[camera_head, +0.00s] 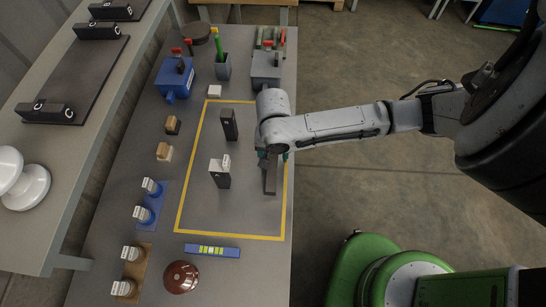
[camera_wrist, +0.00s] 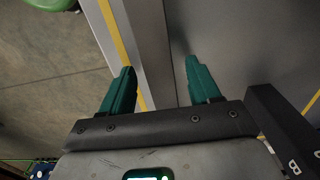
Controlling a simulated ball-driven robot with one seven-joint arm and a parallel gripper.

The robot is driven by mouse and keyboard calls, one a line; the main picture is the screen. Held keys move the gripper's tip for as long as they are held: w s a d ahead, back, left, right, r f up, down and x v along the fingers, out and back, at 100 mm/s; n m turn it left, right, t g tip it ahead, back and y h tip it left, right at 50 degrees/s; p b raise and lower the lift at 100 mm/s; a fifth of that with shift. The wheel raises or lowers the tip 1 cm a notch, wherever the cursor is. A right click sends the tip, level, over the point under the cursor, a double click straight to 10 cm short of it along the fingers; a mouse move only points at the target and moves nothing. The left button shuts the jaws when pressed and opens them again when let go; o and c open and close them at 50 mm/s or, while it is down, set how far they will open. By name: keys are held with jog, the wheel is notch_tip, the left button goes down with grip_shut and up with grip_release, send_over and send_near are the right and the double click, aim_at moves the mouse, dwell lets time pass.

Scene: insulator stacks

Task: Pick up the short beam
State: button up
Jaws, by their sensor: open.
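A plain grey beam (camera_head: 270,182) stands out from under my gripper (camera_head: 272,157) in the head view, near the right yellow line. In the wrist view the grey beam (camera_wrist: 150,45) lies between the two teal fingers of my gripper (camera_wrist: 160,64). The fingers are apart, one on each side of it, with a gap visible on the right. I cannot tell whether the left finger touches it. The beam's near end is hidden by the gripper body.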

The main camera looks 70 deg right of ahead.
grip_shut()
dwell(0.5)
jog(key=shift+r, duration=0.15)
